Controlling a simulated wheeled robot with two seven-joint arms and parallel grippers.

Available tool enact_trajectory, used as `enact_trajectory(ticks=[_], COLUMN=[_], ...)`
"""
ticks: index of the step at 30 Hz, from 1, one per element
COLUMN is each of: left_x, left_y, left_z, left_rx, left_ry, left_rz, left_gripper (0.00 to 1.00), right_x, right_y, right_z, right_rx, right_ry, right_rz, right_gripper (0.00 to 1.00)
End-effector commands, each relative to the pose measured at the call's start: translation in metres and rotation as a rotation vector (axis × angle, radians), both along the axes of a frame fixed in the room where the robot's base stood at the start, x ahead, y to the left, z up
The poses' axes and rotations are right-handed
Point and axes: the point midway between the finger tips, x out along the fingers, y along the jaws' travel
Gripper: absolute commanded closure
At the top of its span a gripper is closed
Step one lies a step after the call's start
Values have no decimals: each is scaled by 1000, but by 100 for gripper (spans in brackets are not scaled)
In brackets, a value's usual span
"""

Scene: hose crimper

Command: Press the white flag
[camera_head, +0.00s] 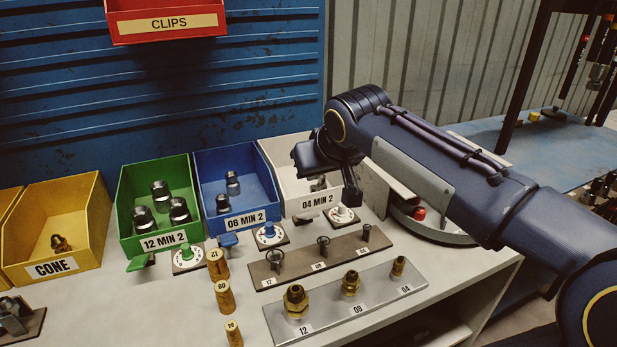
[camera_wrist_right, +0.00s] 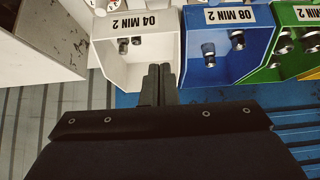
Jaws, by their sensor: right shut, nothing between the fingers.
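The white flag (camera_head: 306,216) is a small pale tab at the front of the white bin, below its "04 MIN 2" label and left of a white-knobbed dial (camera_head: 342,215). My right gripper (camera_head: 352,200) reaches in from the right and hangs over the right side of the white bin (camera_head: 283,183), apart from the flag. In the right wrist view the gripper (camera_wrist_right: 159,68) is shut and empty, its tips over the white bin (camera_wrist_right: 150,20). That view is upside down, with the flag small near its top edge. My left gripper is not in view.
The blue bin (camera_head: 203,190) with a blue flag (camera_head: 228,240) and the green bin (camera_head: 123,215) with a green flag (camera_head: 137,262) stand left. A dark gauge strip (camera_head: 295,267) and a grey fitting plate (camera_head: 325,312) lie in front. A red button (camera_head: 419,213) is at right.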

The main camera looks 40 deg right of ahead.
Motion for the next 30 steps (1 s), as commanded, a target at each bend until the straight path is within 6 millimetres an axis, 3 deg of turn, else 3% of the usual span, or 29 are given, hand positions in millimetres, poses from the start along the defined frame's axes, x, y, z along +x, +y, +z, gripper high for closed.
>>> enact_trajectory(ticks=[7, 30], left_x=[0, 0], left_y=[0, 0], left_z=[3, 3], left_rx=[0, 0], left_ry=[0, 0], left_rz=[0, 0], left_gripper=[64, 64], right_x=[-14, -15], right_y=[4, 4], right_z=[18, 18], right_rx=[0, 1], right_ry=[-1, 0], right_rz=[-1, -1], right_gripper=[100, 100])
